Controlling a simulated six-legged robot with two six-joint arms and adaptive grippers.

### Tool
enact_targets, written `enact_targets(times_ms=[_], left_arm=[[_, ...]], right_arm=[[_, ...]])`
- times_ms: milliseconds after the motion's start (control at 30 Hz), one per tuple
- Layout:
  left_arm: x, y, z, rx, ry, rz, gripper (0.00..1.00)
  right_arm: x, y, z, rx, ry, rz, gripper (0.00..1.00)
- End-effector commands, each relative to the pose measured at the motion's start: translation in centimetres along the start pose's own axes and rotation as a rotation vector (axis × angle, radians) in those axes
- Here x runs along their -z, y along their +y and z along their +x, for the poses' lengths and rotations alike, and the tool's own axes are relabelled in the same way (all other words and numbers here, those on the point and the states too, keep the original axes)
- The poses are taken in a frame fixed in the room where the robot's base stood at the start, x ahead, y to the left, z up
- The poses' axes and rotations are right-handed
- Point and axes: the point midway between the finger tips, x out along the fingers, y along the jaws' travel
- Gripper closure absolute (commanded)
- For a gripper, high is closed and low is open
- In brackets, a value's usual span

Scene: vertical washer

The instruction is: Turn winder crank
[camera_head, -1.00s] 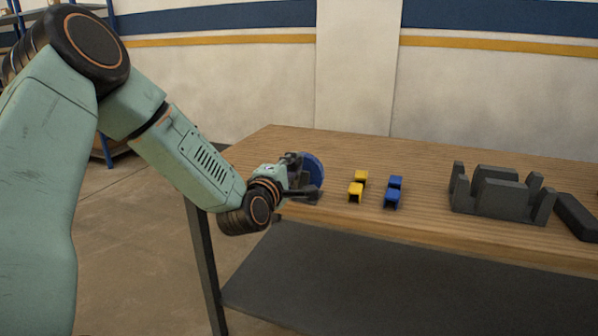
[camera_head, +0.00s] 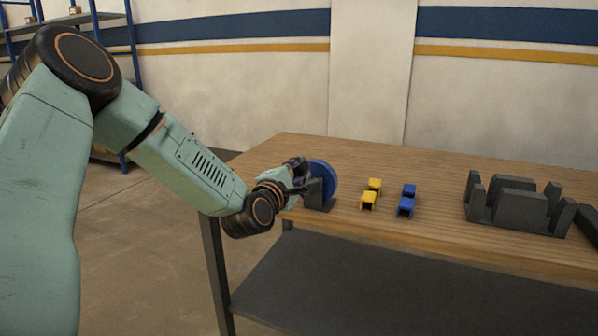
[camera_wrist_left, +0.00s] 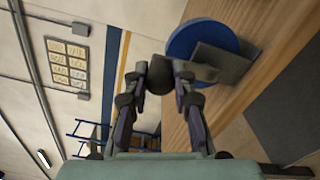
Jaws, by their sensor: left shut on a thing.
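The winder is a blue disc (camera_head: 324,178) on a dark grey bracket (camera_head: 318,196) at the table's left end. In the left wrist view the blue disc (camera_wrist_left: 197,36) and its grey bracket (camera_wrist_left: 224,63) lie just beyond the fingers. My left gripper (camera_head: 301,172) is at the left side of the disc. In the left wrist view my left gripper (camera_wrist_left: 160,80) is shut on a dark round knob (camera_wrist_left: 159,77), seemingly the crank handle. My right gripper is not in view.
Yellow blocks (camera_head: 370,196) and blue blocks (camera_head: 407,203) stand right of the winder on the wooden table (camera_head: 440,172). A dark grey slotted holder (camera_head: 515,205) is further right. A lower shelf (camera_head: 380,290) lies beneath. The table's back is clear.

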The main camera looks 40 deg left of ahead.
Motion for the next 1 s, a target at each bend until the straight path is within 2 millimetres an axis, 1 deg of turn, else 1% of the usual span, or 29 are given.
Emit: enact_targets(times_ms=[33, 67, 300, 667, 767, 900, 1000], left_arm=[[0.1, -0.1, 0.0, 0.002, 0.003, -0.001, 1.00], [0.1, -0.1, 0.0, 0.002, 0.003, 0.000, 0.72], [0.1, -0.1, 0.0, 0.002, 0.002, 0.000, 0.52], [0.1, 0.0, -0.2, 0.001, 0.002, -0.001, 0.52], [0.1, 0.0, -1.0, 0.001, 0.003, -0.004, 0.52], [0.0, 0.0, -2.8, 0.001, 0.001, -0.009, 0.52], [0.2, 0.0, -3.8, 0.001, 0.004, -0.007, 0.52]], right_arm=[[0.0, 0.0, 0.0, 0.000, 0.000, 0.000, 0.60], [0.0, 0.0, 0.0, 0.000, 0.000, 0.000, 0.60], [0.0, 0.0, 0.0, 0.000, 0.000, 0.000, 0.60], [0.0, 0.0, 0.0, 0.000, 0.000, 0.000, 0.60], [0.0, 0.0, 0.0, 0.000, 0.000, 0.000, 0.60], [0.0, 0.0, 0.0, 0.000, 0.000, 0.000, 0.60], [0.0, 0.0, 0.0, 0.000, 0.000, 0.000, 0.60]])
